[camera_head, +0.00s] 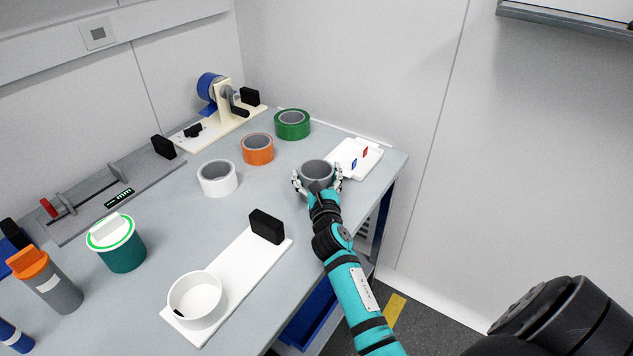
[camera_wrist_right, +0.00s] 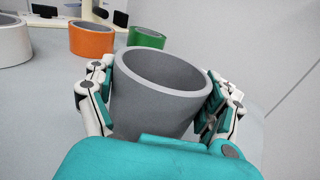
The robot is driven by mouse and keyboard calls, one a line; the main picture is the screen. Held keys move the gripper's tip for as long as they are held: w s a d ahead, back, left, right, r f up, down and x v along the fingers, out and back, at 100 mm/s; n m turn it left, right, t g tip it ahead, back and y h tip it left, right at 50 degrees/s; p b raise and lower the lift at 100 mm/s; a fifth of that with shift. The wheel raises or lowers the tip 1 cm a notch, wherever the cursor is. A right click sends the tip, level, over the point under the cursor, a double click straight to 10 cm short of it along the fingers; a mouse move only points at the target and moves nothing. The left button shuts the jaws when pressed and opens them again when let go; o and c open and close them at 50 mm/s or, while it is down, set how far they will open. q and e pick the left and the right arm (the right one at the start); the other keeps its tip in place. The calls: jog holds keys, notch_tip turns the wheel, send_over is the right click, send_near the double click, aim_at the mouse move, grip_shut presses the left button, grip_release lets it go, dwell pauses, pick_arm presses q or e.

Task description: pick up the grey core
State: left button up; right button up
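The grey core (camera_head: 317,172) is a hollow grey ring near the right end of the grey workbench. It shows large in the right wrist view (camera_wrist_right: 160,95), with its open top towards the camera. My right gripper (camera_head: 318,183) has one finger on each side of the core. Its teal pads lie against the outer wall, so it looks shut on the core. The core's lower part is hidden by the gripper, and I cannot tell whether it touches the bench. My left gripper is not in view.
A white tray (camera_head: 344,151) with small red and blue pieces lies just behind the core. Orange (camera_head: 258,150), green (camera_head: 292,125) and white (camera_head: 217,178) tape rolls stand to the left. A white scale-like plate (camera_head: 250,268) with a bowl (camera_head: 196,299) lies nearer. Bare bench lies between.

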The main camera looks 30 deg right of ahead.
jog(key=shift+c, duration=1.4)
